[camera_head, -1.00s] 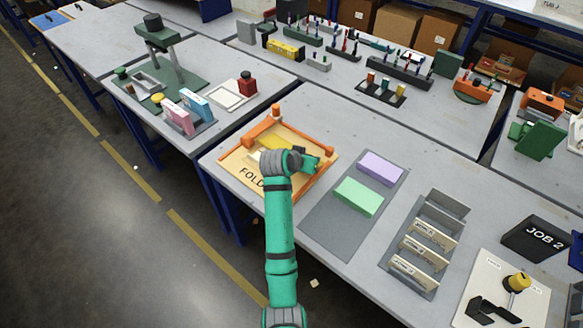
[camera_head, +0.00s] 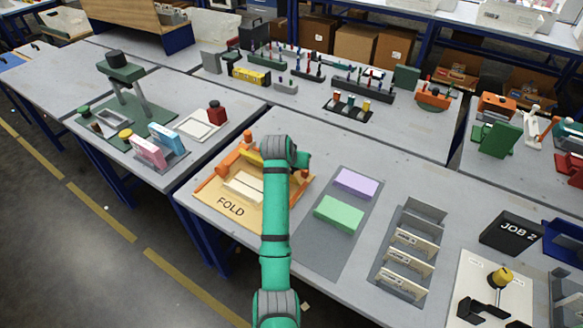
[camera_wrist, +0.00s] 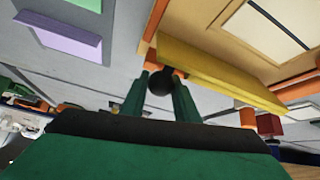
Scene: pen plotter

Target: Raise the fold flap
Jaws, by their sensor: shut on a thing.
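The fold station (camera_head: 231,209) is a tan board marked FOLD with an orange frame, on the near table. Its yellow flap (camera_head: 252,157) shows at the back of the board, partly hidden by my arm. In the wrist view the flap (camera_wrist: 215,72) is a long yellow bar running from upper middle to the right. A dark round knob (camera_wrist: 160,82) sits at the flap's left end. My gripper (camera_wrist: 161,78) is shut on this knob, with one green finger on each side. In the head view my arm hides the fingertips.
A pale block (camera_head: 243,188) lies on the fold board. To the right, a grey mat (camera_head: 322,246) bears a lilac block (camera_head: 355,183) and a green block (camera_head: 339,213). A rack with cards (camera_head: 405,262) stands further right.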

